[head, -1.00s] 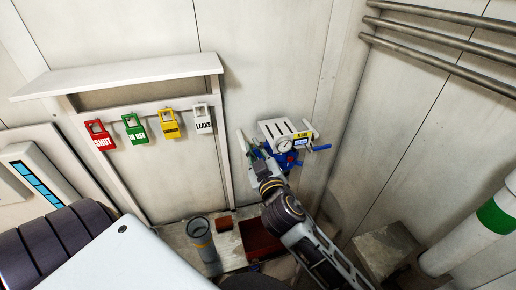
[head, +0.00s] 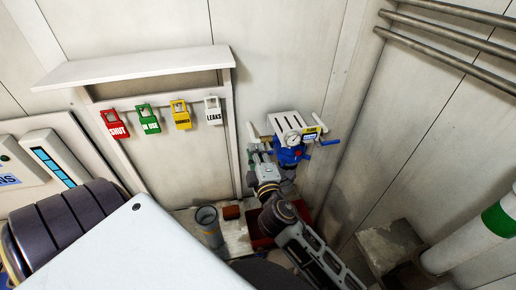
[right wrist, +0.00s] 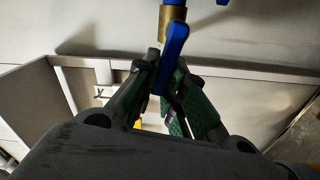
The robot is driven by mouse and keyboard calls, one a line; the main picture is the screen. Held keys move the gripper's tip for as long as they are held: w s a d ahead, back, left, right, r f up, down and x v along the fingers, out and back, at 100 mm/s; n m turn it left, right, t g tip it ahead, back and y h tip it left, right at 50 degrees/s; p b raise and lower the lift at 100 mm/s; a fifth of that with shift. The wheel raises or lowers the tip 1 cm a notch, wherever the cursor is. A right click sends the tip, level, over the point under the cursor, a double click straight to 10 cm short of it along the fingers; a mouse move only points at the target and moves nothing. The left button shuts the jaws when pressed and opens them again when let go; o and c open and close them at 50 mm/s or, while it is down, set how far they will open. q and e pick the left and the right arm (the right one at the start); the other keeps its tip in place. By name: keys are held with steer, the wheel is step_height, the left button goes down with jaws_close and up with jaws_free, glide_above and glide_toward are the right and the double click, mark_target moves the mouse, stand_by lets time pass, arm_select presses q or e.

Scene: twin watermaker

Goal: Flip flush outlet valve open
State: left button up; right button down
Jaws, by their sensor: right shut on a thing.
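A blue valve lever (right wrist: 175,48) hangs from a brass valve body (right wrist: 172,22) in the right wrist view. My right gripper (right wrist: 164,72) is shut on this lever, with its fingertips either side of the lower part. In the head view my right gripper (head: 258,150) is at the left side of a blue unit (head: 290,157) on the wall, and the held lever is too small to make out there. Which outlet the lever serves cannot be read. My left gripper is not in view.
A round gauge (head: 293,139) and a second blue handle (head: 330,142) sit on the unit. Several coloured tags, including a red tag (head: 115,125), hang under a white shelf (head: 140,66). A grey cup (head: 208,225) stands below. Pipes (head: 450,50) run along the right wall.

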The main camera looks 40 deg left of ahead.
steer(key=shift+s+f+n, duration=0.1)
steer(key=shift+f+n, duration=0.5)
steer(key=shift+n, duration=0.7)
steer(key=c, duration=1.8)
jaws_free()
steer(key=shift+o, duration=0.2)
steer(key=v, duration=1.2)
